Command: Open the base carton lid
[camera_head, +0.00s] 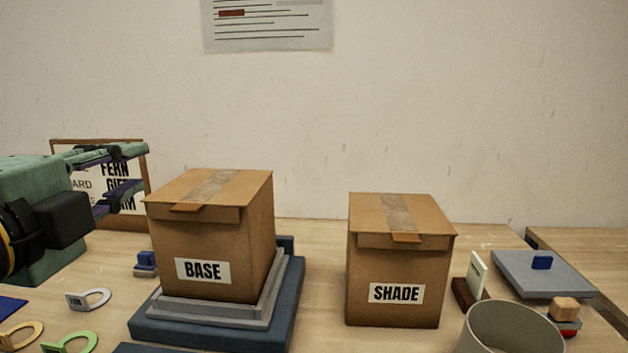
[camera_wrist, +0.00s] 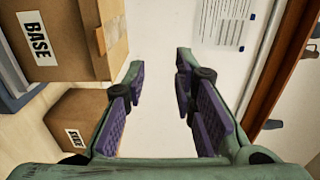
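The base carton (camera_head: 225,250) is a brown box labelled BASE. Its lid (camera_head: 180,188) is shut, with a strip of tape across the top and an orange-brown tab (camera_head: 190,207) at the front edge. The carton also shows at the upper left of the wrist view (camera_wrist: 85,60). My gripper (camera_head: 140,172) is left of the carton at about lid height, its fingers pointing right. In the wrist view my gripper (camera_wrist: 160,75) is open, with nothing between its purple-padded fingers. It is apart from the carton.
The carton stands on a grey tray (camera_head: 190,312) over a dark blue base (camera_head: 165,333). The shade carton (camera_head: 398,275), also shut, stands to the right. A framed sign (camera_head: 128,212) is behind my gripper.

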